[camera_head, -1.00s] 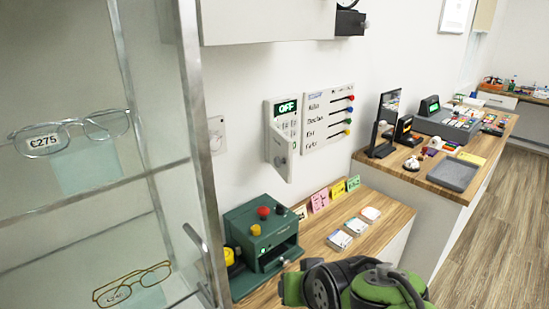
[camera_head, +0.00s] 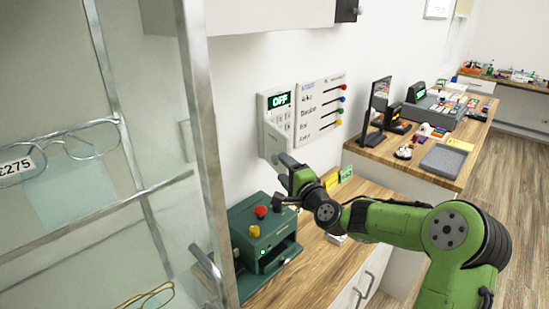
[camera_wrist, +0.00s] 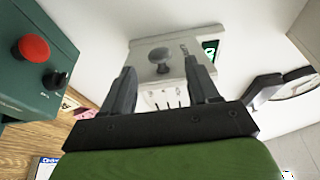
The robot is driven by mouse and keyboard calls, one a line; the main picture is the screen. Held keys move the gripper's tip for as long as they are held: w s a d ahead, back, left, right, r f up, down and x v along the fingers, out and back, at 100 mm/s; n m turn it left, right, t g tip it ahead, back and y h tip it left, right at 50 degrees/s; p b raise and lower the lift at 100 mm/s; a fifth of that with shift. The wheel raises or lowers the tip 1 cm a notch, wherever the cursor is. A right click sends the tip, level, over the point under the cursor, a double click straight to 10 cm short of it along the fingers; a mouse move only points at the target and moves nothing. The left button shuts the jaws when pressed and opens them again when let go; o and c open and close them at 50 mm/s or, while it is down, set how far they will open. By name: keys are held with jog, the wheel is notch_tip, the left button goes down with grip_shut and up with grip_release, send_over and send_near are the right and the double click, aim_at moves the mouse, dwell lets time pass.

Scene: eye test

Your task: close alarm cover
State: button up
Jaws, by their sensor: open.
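The alarm panel (camera_head: 265,112) is a white box on the wall with a green OFF display and keys showing. Its white cover (camera_head: 272,141) stands open, out from the panel's lower part. In the wrist view the cover (camera_wrist: 143,55) carries a round dark knob (camera_wrist: 159,60), and part of the green display (camera_wrist: 210,49) shows behind. My gripper (camera_head: 283,172) is just below and in front of the cover. In the wrist view my gripper (camera_wrist: 162,78) is open, its fingers apart with the knob between them and slightly beyond. I cannot tell whether a finger touches the cover.
A green machine (camera_head: 262,240) with red and yellow buttons stands on the counter below the panel, close to my gripper. A glass display case (camera_head: 205,130) with a metal frame fills the left. A board (camera_head: 320,108) with coloured pins hangs right of the panel.

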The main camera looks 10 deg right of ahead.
aim_at(278, 163)
jog(key=x, duration=0.6)
jog(key=shift+w+a, duration=0.1)
jog(key=shift+w, duration=0.1)
grip_shut()
